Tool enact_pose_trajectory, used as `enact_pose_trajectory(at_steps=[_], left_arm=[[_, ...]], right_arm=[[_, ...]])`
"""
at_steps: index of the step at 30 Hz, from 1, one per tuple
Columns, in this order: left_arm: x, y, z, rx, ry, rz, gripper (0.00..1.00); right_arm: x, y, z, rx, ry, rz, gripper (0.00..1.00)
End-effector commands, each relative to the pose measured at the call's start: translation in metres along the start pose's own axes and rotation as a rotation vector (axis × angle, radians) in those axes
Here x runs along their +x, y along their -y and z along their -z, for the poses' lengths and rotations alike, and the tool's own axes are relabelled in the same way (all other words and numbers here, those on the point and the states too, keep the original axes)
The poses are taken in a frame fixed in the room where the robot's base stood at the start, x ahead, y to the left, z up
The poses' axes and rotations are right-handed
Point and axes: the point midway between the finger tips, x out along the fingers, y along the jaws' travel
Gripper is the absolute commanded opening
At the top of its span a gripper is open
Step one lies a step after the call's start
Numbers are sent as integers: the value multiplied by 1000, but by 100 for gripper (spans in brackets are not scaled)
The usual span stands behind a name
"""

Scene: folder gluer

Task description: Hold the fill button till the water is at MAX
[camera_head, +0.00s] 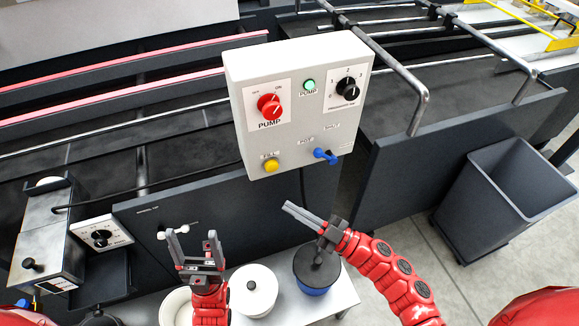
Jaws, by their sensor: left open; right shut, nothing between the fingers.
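The yellow fill button (271,165) is at the lower left of the white control box (247,139), in the head view. My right gripper (286,207) is shut and empty, below the box and to the lower right of the button, apart from it. My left gripper (192,238) is open and empty, lower left of the button, in front of the dark machine panel. I cannot make out a water level or a MAX mark.
The box also carries a red pump knob (269,106), a green lamp (309,85), a black selector (348,88) and a blue valve handle (325,156). White and blue pots (253,291) (314,288) stand below. A grey bin (502,190) is at right.

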Motion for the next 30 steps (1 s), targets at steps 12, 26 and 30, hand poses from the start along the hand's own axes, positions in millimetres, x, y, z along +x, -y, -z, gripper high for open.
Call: enact_pose_trajectory(at_steps=[12,26,30], left_arm=[[-5,0,-1,0,0,0,76],[-23,-1,-4,0,0,0,76],[-25,-1,-4,0,0,0,76]], right_arm=[[8,-5,-6,0,-3,0,0],[50,-36,-36,-2,-4,0,0],[57,-42,-42,0,-1,-1,0]])
